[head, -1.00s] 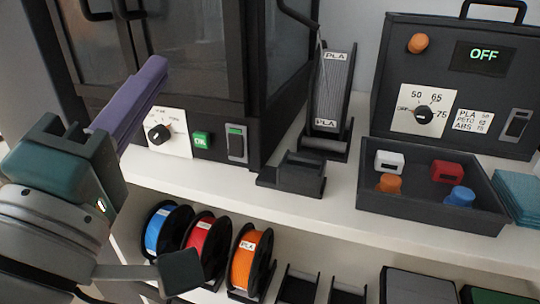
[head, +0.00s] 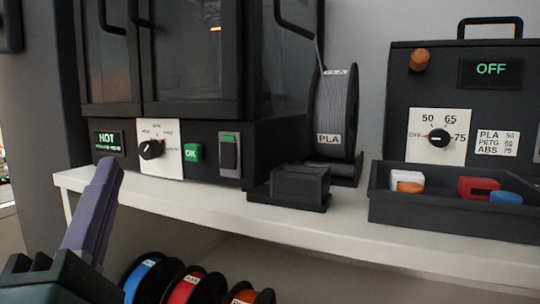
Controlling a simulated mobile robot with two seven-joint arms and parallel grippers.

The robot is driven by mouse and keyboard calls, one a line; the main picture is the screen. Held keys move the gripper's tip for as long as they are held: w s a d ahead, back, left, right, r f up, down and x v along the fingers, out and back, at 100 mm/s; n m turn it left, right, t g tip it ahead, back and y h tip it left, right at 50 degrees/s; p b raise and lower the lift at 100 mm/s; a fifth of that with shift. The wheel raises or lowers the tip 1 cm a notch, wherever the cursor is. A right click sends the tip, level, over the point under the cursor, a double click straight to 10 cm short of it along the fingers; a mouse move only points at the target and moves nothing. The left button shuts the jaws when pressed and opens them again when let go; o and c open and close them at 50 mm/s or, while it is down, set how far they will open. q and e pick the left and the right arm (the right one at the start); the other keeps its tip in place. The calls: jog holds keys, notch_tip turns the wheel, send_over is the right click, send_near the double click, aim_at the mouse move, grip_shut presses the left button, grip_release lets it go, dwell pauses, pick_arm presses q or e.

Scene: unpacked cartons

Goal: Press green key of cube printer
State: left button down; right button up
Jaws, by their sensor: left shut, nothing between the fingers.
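The cube printer (head: 220,132) is a black cabinet with glass doors on the white shelf at the left. Its green key (head: 193,152), marked OK, sits on the lower front panel between a dial (head: 151,149) on a white plate and a rocker switch (head: 229,154). A small display (head: 107,141) at the panel's left reads HOT. My left gripper (head: 106,172), with purple fingers, is shut and empty at the lower left. Its tip shows below the display, left of and lower than the green key, apart from it in the picture. My right gripper is not in view.
A grey PLA spool (head: 338,110) and a low black block (head: 299,185) stand right of the printer. A dark tray (head: 450,222) of small parts is before a box (head: 480,80) reading OFF. Blue, red and orange spools sit below the shelf (head: 225,205).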

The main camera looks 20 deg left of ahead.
pick_arm(q)
jog(key=shift+w, duration=0.1)
jog(key=b, duration=0.3)
send_near(186, 145)
jog(key=w+a+r, duration=0.2)
jog(key=a+r, duration=0.1)
jog(key=shift+w+d+r, duration=0.1)
jog(key=shift+w+r, duration=0.15)
jog(key=shift+w, duration=0.25)
jog(key=shift+w, duration=0.1)
dwell(1.3)
jog(key=shift+w, duration=0.3)
jog(key=shift+w+b, duration=0.45)
jog(key=shift+w, duration=0.05)
dwell(0.7)
jog(key=shift+s, duration=0.1)
jog(key=shift+s+p, duration=0.45)
jog(key=shift+s, duration=0.35)
